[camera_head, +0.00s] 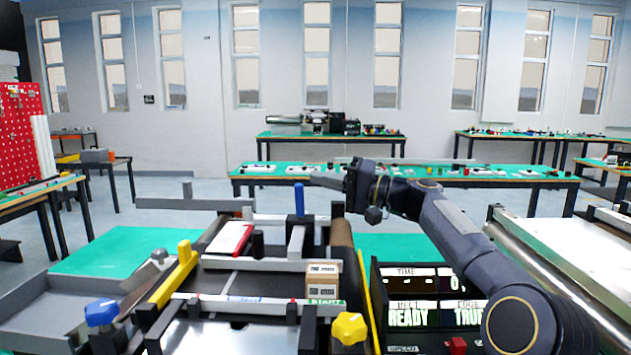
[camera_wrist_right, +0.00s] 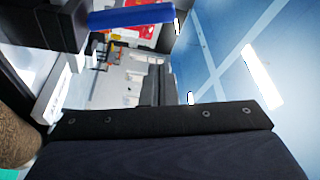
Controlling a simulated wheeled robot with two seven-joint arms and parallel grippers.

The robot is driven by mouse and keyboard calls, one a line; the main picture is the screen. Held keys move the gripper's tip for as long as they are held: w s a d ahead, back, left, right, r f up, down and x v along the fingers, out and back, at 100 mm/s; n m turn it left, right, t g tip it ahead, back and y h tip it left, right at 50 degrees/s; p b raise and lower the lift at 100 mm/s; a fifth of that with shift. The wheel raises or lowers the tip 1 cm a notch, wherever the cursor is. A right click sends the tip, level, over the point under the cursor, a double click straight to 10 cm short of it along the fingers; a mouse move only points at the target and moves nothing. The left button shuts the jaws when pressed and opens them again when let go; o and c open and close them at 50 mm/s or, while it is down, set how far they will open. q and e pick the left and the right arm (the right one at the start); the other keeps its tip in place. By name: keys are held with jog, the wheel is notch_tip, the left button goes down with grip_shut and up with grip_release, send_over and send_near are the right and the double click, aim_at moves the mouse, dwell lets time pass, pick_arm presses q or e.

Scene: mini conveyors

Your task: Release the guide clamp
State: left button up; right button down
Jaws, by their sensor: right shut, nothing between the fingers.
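In the right wrist view the blue lever (camera_wrist_right: 132,15) crosses the upper left, joined to a dark block. My right gripper (camera_head: 322,181) is shut and empty, just to the right of the lever's top in the head view. Whether it touches the lever cannot be told. My left gripper is not in view.
A small labelled carton (camera_head: 322,282) and a red-and-white item (camera_head: 229,238) lie on the conveyor. A yellow knob (camera_head: 350,328), a blue knob (camera_head: 102,312) and a yellow bar (camera_head: 174,274) stand around it. A display panel (camera_head: 410,315) reading READY is at the right.

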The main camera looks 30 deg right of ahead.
jog(key=v, duration=0.7)
jog(key=shift+b, duration=0.45)
jog(key=shift+f, duration=0.15)
